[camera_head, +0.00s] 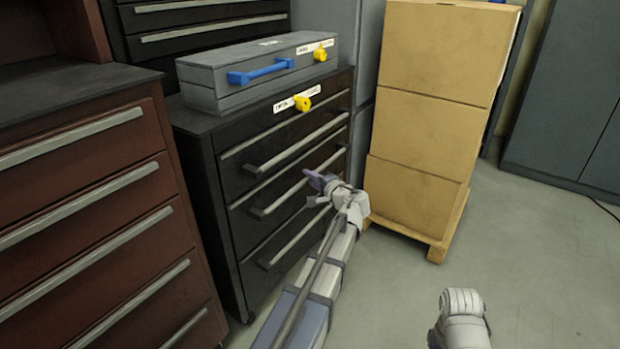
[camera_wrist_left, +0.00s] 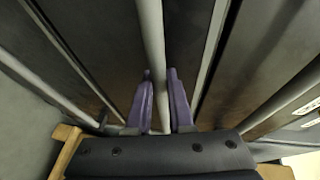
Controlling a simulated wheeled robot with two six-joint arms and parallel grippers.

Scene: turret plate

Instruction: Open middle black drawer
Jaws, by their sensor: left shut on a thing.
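The black drawer cabinet (camera_head: 205,165) stands left of centre in the head view, with several drawers bearing long grey bar handles. The middle drawer's handle (camera_head: 285,195) slants along its front, and the drawer looks flush with its neighbours. My left gripper (camera_head: 315,180) is at the far right part of this handle. In the left wrist view the purple fingers (camera_wrist_left: 159,80) lie on either side of the bar handle (camera_wrist_left: 152,35), shut on it. My right gripper is not in view; only a bit of my right arm shows at the bottom.
A grey case (camera_head: 215,92) with a blue handle lies on the cabinet. A red-brown drawer cabinet (camera_head: 120,140) stands at left. Stacked cardboard boxes (camera_head: 430,110) on a pallet (camera_head: 440,245) stand close right of my left gripper. The floor at right is clear.

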